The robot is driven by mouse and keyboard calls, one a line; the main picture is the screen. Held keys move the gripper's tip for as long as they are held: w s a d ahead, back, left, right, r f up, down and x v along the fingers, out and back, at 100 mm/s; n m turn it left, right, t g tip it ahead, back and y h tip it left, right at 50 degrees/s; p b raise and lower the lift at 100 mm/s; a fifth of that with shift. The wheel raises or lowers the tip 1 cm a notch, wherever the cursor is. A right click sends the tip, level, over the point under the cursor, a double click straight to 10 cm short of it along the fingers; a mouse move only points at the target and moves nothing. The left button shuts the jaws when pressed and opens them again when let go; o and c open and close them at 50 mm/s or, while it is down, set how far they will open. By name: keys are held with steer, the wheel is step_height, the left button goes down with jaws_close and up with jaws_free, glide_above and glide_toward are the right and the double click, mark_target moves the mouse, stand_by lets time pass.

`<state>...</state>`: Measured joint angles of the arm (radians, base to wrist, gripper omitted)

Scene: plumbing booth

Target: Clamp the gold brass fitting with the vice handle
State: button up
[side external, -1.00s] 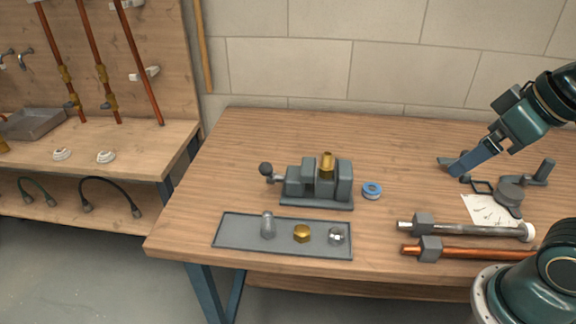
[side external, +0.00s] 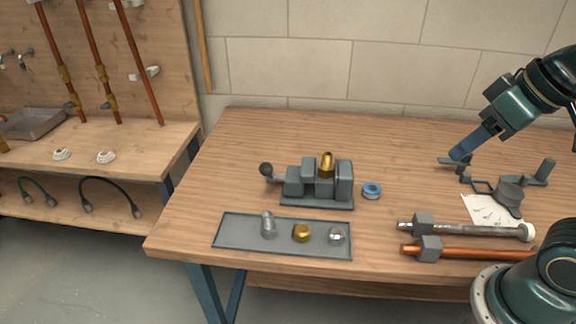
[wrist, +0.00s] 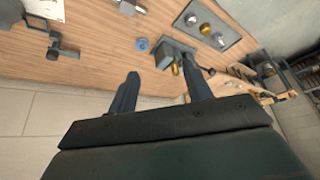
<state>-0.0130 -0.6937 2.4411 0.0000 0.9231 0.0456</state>
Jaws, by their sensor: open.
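The gold brass fitting (side external: 327,165) stands upright in the grey vice (side external: 318,200), between its jaws. Whether the jaws press on it cannot be told. The vice handle (side external: 266,170), with a dark round knob, sticks out on the vice's left side. In the wrist view the vice (wrist: 168,56), the fitting (wrist: 176,69) and the handle knob (wrist: 211,71) appear beyond my fingers. My gripper (side external: 461,154) is well to the right of the vice, above the table. In the wrist view my gripper (wrist: 163,88) has its two fingers apart with nothing held.
A grey tray (side external: 232,238) in front of the vice holds a grey fitting, a gold nut and a silver fitting. A blue tape roll (side external: 372,190) lies right of the vice. Pipes (side external: 465,230), a paper sheet and a dark tool (side external: 510,193) lie at the right.

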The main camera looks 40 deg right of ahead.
steer(key=w+a+r+m+g, duration=0.25)
steer(key=w+r, duration=0.25)
steer(key=w, duration=0.5)
steer(key=m+g, duration=0.3)
steer(key=m, duration=0.3)
glide_above(266, 163)
step_height(266, 163, down, 7)
steer(key=shift+f, duration=0.2)
steer(key=shift+a+f, duration=0.1)
step_height(266, 163, down, 14)
steer(key=shift+r, duration=0.2)
